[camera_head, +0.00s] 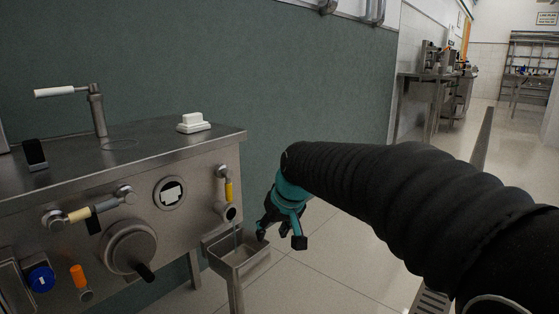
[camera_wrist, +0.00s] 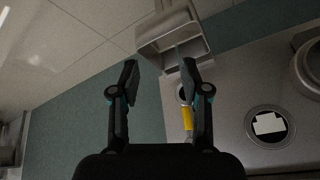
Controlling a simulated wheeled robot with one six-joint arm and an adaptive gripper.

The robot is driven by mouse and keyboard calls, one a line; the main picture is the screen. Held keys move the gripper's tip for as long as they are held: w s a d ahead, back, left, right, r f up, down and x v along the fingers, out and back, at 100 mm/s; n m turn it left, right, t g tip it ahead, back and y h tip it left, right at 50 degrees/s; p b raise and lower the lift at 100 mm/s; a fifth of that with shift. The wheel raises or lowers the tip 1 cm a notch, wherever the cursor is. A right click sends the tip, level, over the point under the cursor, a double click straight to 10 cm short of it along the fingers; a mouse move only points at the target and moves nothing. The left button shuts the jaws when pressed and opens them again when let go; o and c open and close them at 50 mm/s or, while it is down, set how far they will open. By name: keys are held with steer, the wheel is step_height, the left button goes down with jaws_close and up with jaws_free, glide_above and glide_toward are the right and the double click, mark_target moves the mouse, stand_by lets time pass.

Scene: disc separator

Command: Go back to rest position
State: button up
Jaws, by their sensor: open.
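My gripper (camera_head: 281,240) hangs at the end of my black-sleeved arm, to the right of the steel machine (camera_head: 195,165) and near its small metal catch trough (camera_head: 262,268). In the wrist view my gripper (camera_wrist: 160,75) has its two dark fingers spread with nothing between them, so it is open and empty. The trough (camera_wrist: 172,28) shows beyond the fingertips in that view. The yellow-handled valve (camera_head: 228,188) is on the machine's front at its right end; its yellow handle also shows in the wrist view (camera_wrist: 187,122), partly behind the right finger.
The machine's front has a round window (camera_head: 169,193), a crank wheel (camera_head: 130,248), a blue knob (camera_head: 41,279) and an orange lever (camera_head: 78,275). A white block (camera_head: 194,123) sits on its top. A green wall stands behind. Tiled floor (camera_head: 335,265) lies open below my arm.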

steer(key=s+d+r+m+h+p, duration=0.1)
steer(key=s+d+p, duration=0.1)
steer(key=s+d, duration=0.3)
steer(key=s+d+r+m+h+p, duration=0.1)
steer(key=s+d+p, duration=0.2)
steer(key=s, duration=1)
steer(key=s+d+r+m+t+h+p, duration=0.1)
steer(key=s+d+m+p, duration=0.1)
steer(key=s+d, duration=0.7)
steer(key=shift+d+r+p, duration=0.25)
steer(key=shift+p, duration=0.1)
